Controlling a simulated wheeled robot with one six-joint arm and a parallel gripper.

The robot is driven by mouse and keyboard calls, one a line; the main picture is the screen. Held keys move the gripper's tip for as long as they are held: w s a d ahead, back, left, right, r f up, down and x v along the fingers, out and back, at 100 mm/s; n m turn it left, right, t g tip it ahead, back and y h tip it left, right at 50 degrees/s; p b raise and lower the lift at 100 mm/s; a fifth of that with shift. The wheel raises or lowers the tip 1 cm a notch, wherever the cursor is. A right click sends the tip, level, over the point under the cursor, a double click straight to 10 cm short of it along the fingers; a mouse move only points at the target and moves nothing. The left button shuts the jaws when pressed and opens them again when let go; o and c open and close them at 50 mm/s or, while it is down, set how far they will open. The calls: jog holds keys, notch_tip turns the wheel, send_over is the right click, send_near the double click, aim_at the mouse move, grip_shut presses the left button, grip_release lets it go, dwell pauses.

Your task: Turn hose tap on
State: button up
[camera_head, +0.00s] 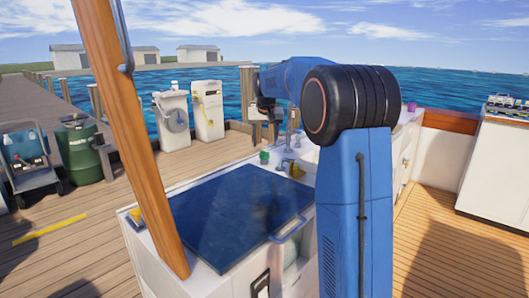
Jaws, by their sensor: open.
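A white dock pedestal (172,140) with a coiled hose (177,120) on its front stands on the dock, left of centre. The hose tap itself is too small to make out. My blue arm reaches from the right foreground toward the back. My gripper (264,118) is dark and small at its far end, to the right of the pedestals and apart from them. It looks open, with nothing seen held in it. Its fingertips are hard to make out against the dark things behind.
A second white pedestal (208,118) with a yellow cable stands beside the first. A white cabinet with a dark blue hatch (235,210) lies in front. A brown wooden post (133,135) crosses the left side. A green barrel (82,152) and a cart (30,165) stand far left.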

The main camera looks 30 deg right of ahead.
aim_at(264, 151)
jog(key=shift+x, duration=3.2)
jog(key=shift+a, duration=0.1)
jog(key=shift+c, duration=0.6)
jog(key=c, duration=0.9)
